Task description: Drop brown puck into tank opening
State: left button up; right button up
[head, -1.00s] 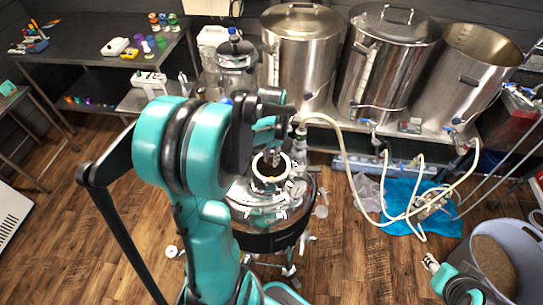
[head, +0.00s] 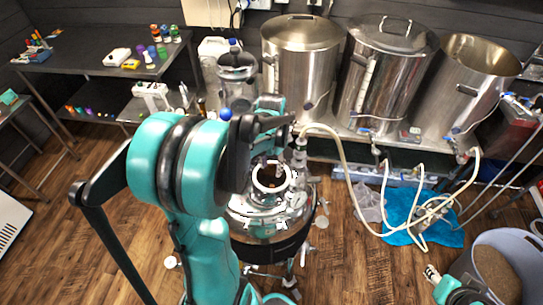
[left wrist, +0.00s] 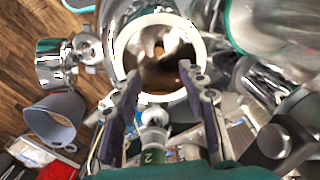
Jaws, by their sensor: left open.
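The round tank opening (head: 271,178) has a pale ring and sits on top of the shiny steel tank (head: 266,236). My left gripper (left wrist: 160,76) is open with nothing between its fingers, and its fingertips are at the near edge of the opening in the left wrist view (left wrist: 158,54). A small orange-brown spot shows inside the opening; I cannot tell whether it is the brown puck or a reflection. No puck shows clearly elsewhere. In the head view my left arm partly hides the gripper. My right gripper (head: 432,273) is low at the right, away from the tank.
Large steel kettles (head: 300,62) stand behind the tank. A pale hose (head: 343,165) loops to a blue cloth (head: 405,215) on the floor. A grey tub (head: 522,262) is at the lower right. A dark table (head: 85,55) with small items is at the back left.

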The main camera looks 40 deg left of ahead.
pick_arm(q)
notch_tip(320, 180, up, 11)
dwell(0.3)
jog(key=shift+f, duration=0.1)
dwell(0.5)
